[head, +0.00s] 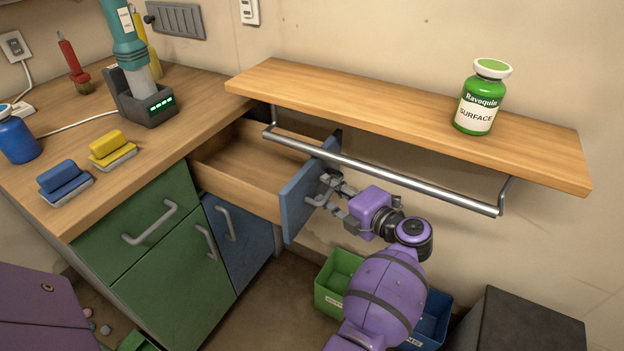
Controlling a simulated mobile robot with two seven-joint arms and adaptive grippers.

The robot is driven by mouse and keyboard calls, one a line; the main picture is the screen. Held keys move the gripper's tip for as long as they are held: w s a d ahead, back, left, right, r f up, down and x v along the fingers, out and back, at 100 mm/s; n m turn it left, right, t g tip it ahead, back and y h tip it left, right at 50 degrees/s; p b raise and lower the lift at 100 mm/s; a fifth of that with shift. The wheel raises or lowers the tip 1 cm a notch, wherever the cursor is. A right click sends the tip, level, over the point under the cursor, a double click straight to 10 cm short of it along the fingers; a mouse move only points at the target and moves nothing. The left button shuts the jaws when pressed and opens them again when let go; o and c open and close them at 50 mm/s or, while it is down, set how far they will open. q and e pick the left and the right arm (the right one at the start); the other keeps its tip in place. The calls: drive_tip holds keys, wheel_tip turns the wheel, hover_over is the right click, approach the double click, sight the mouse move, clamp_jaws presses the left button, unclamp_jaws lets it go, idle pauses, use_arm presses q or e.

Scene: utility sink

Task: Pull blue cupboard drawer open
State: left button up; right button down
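The blue cupboard drawer stands pulled out from under the wooden worktop, with its blue front (299,203) well clear of the cabinet. Its wooden inside (235,171) is empty where I can see it. A grey handle (316,199) is on the drawer front. I cannot tell whether the fingers touch the handle.
A wooden shelf (400,118) with a metal rail (390,175) runs above the gripper and carries a green bottle (480,97). Green (336,283) and blue (432,320) bins stand below my arm. A dark box (525,325) is at lower right.

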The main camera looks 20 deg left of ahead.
use_arm(q)
drive_tip(key=v, duration=0.7)
drive_tip(key=shift+d, duration=0.3)
drive_tip(key=shift+s+r, duration=0.1)
